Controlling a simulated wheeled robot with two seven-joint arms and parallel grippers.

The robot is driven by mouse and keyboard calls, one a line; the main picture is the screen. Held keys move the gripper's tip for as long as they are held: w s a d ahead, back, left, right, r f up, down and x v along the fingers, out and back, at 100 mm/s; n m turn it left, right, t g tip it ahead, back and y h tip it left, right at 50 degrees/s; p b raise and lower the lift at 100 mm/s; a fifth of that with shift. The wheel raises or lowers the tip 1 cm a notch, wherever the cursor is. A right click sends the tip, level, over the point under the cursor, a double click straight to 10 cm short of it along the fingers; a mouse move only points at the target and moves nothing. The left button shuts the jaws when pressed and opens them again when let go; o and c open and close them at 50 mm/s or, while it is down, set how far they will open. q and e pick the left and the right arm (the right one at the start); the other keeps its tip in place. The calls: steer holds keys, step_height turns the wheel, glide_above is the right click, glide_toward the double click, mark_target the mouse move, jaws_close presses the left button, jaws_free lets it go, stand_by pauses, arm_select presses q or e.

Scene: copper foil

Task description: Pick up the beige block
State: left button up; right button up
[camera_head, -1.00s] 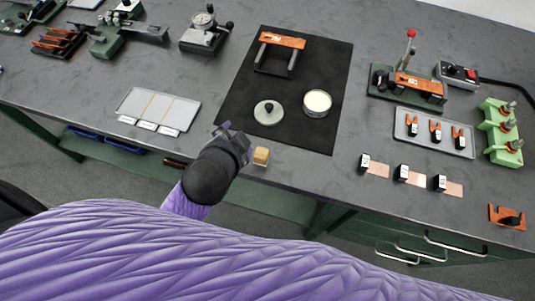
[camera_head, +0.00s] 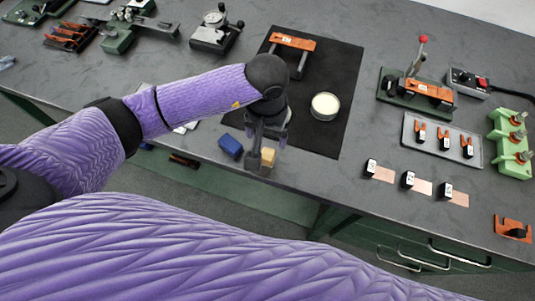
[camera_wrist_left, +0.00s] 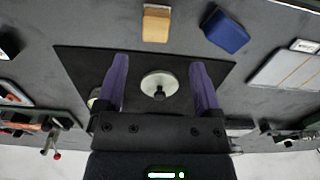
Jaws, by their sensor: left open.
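The beige block (camera_head: 268,157) stands near the front edge of the bench, just in front of the black mat. My left gripper (camera_head: 264,146) hangs over the bench right by it and partly overlaps it in the head view. In the left wrist view, the gripper (camera_wrist_left: 158,60) is open, with nothing between its fingers. There the beige block (camera_wrist_left: 156,23) lies beyond the fingertips, roughly in line with the gap. My right gripper is not in view.
A blue block (camera_head: 230,146) stands close left of the beige block. The black mat (camera_head: 338,75) holds an orange-topped frame (camera_head: 292,42), a round cream tin (camera_head: 325,106) and a grey knobbed lid (camera_wrist_left: 159,83). Copper strips (camera_head: 420,187) lie to the right.

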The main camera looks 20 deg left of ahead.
mark_target(268, 151)
arm_select(q)
steer(key=f, duration=0.4)
steer(key=f+b, duration=0.1)
steer(key=f, duration=0.1)
steer(key=shift+s+d+f, duration=0.1)
steer(key=shift+d+f, duration=0.15)
steer(key=shift+f, duration=0.15)
jaws_close()
